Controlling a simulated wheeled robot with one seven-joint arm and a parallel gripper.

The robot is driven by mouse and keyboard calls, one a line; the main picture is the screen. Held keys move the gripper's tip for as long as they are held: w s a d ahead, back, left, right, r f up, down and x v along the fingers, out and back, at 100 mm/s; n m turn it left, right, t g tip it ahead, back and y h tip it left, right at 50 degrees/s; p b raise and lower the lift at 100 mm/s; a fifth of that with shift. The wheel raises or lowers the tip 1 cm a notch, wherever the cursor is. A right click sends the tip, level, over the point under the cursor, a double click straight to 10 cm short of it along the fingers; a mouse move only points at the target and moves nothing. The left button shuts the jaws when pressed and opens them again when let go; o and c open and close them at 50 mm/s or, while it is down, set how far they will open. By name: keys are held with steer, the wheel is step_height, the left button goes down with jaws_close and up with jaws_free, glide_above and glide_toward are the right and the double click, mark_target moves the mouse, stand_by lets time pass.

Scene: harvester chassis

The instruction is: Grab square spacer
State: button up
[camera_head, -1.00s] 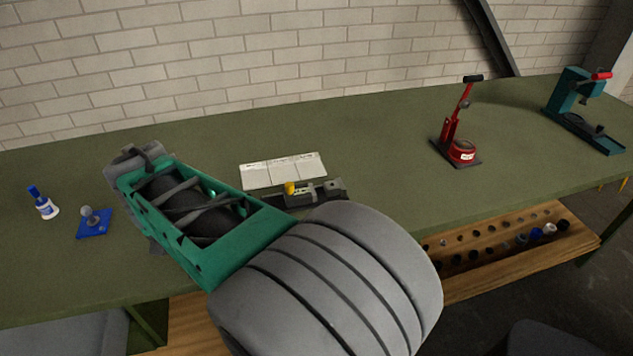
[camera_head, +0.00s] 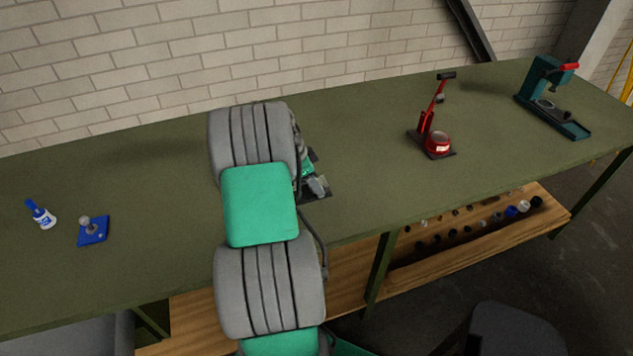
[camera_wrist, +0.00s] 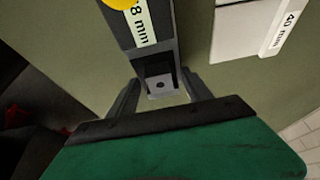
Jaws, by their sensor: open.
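In the wrist view, a small light-grey square piece with a dark hole, which looks like the square spacer (camera_wrist: 162,90), sits at the near end of a dark holder (camera_wrist: 162,30). The holder has a white label ending in "8 mm" and a yellow knob (camera_wrist: 118,3). My gripper (camera_wrist: 160,92) is open, with one dark finger on each side of the piece. I cannot tell whether the fingers touch it. In the head view my arm hides most of the gripper and the spacer; a part of the dark holder (camera_head: 322,192) shows beside the arm.
A red press (camera_head: 436,140) and a teal press (camera_head: 545,95) stand at the right of the green bench (camera_head: 380,190). A blue-and-white bottle (camera_head: 43,216) and blue stand (camera_head: 93,231) are at the left.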

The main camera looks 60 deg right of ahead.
jaws_close()
stand_by(0.6)
